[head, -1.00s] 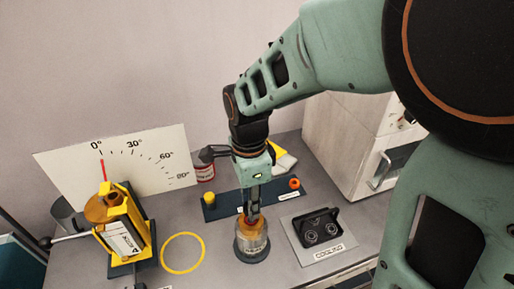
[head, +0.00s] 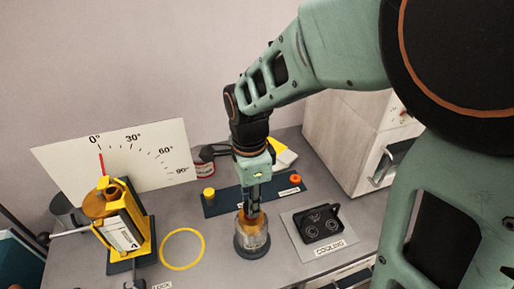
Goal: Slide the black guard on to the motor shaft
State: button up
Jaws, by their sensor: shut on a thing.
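My gripper (head: 253,207) points straight down at the bench's middle. Its fingers are shut at the amber top of a grey cylinder (head: 252,240), which stands upright on a dark round base. The grip itself is small and partly hidden by the fingers. I cannot make out a black guard in the fingers. A black piece (head: 320,221) with two round rings lies on the grey pad marked COOLING, right of my gripper. I cannot tell whether it is the guard. A yellow-framed unit (head: 121,222) with a copper-coloured top stands at the left; no motor shaft is clearly visible.
A white angle board (head: 150,165) with a red pointer stands behind the yellow-framed unit. A yellow ring (head: 182,249) lies flat between that unit and the cylinder. A dark strip (head: 224,203) with yellow and orange knobs lies behind my gripper. A cabinet (head: 350,138) bounds the right.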

jog(key=shift+f+b, duration=0.4)
jog(key=shift+f, duration=0.2)
jog(key=o, duration=0.9)
jog(key=shift+r, duration=0.1)
notch_tip(320, 180, up, 12)
jog(key=shift+f, duration=0.1)
dwell(0.4)
